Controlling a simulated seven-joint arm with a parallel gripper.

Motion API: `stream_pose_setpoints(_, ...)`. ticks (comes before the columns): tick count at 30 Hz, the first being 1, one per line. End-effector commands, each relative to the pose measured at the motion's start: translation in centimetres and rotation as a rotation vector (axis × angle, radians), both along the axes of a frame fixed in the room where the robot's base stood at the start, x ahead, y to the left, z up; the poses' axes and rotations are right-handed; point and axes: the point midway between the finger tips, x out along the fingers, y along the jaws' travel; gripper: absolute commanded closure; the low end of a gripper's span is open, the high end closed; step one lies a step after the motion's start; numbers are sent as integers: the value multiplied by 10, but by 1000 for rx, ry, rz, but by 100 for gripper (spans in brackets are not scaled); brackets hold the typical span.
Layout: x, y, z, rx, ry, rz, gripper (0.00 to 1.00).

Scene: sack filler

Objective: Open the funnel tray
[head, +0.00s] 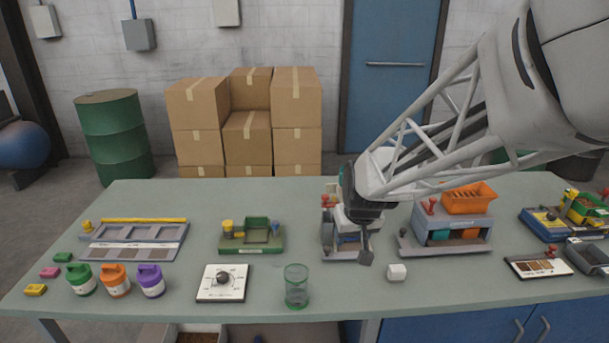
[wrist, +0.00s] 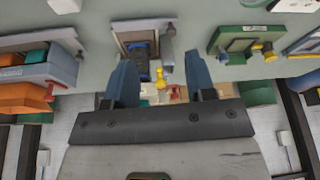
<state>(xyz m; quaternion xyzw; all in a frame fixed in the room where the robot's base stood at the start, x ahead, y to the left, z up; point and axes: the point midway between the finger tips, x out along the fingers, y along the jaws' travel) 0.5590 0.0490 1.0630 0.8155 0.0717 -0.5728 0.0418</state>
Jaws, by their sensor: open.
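No part is clearly marked as the funnel tray, and I cannot tell which machine has it. A small machine (head: 347,252) with white and blue parts stands mid-table, partly hidden behind my gripper (head: 366,252). In the wrist view this machine (wrist: 138,42) shows a blue panel, with a yellow knob (wrist: 160,82) between the blue fingers. My gripper (wrist: 160,65) is open and empty, above or in front of this machine; contact cannot be told.
A green tray device (head: 252,236) stands left of the middle machine. Colored jugs (head: 116,281) and a compartment rack (head: 135,238) are at left. More devices crowd the right end.

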Motion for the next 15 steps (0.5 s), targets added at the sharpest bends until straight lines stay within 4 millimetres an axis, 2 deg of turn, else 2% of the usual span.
stream_pose_setpoints(3,24,7,-17,0,-8,16,50)
stream_pose_setpoints(9,60,19,-43,-2,-27,40,50)
stream_pose_setpoints(15,82,26,-61,-5,-42,55,50)
